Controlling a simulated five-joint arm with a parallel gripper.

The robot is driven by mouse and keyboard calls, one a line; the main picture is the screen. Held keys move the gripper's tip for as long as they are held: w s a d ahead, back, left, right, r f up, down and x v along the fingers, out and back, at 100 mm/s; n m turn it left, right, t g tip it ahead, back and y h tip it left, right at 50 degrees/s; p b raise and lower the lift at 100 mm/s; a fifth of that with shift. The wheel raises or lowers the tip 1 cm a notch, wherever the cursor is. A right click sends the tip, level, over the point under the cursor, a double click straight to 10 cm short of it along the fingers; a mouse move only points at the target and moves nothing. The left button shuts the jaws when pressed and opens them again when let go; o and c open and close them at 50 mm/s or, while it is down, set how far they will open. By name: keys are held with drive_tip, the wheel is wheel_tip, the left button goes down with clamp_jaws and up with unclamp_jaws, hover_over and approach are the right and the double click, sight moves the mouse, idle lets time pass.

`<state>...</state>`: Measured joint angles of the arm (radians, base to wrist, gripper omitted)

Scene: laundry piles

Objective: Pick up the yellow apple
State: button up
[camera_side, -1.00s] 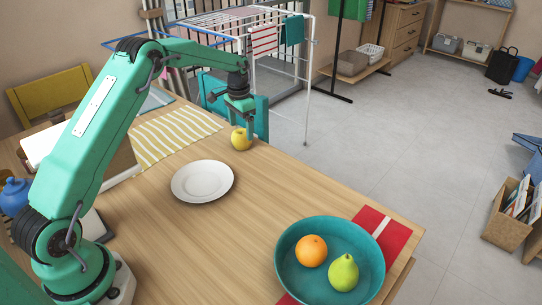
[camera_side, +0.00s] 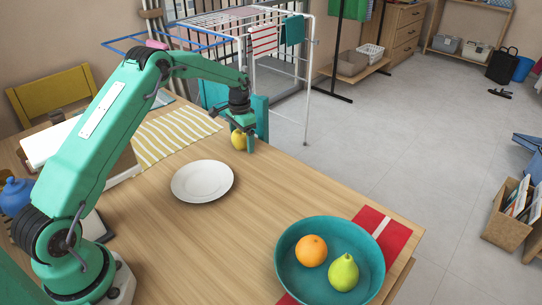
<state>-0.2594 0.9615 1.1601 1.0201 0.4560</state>
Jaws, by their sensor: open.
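The yellow apple (camera_side: 238,140) sits on the wooden table near its far edge, behind the white plate. My gripper (camera_side: 241,141) points down over the apple, with its fingers low around or beside it. One finger shows to the right of the apple and hides part of it. The other finger is hard to make out. The gripper is open, and I cannot tell whether a finger touches the apple.
A white plate (camera_side: 202,181) lies empty in front of the apple. A teal bowl (camera_side: 287,275) with an orange (camera_side: 312,251) and a green pear (camera_side: 343,272) stands at the front right. A striped cloth (camera_side: 165,138) lies to the left. The middle of the table is clear.

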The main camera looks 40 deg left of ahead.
drive_tip(key=shift+c, duration=0.3)
drive_tip(key=c, duration=1.1)
drive_tip(key=shift+r, duration=0.1)
drive_tip(key=shift+r, duration=0.8)
wheel_tip(320, 180, up, 3)
drive_tip(key=shift+w+f, duration=0.1)
drive_tip(key=shift+f, duration=0.1)
drive_tip(key=s+d+r, duration=0.1)
drive_tip(key=d+r, duration=0.1)
drive_tip(key=d, duration=0.1)
drive_tip(key=s+d+r, duration=0.1)
drive_tip(key=d+r, duration=0.1)
drive_tip(key=d, duration=0.2)
drive_tip(key=s+d+r, duration=0.1)
drive_tip(key=d+r, duration=0.1)
drive_tip(key=d, duration=0.2)
drive_tip(key=shift+s+d+r, duration=0.1)
drive_tip(key=shift+s+r, duration=0.1)
drive_tip(key=shift+r, duration=0.1)
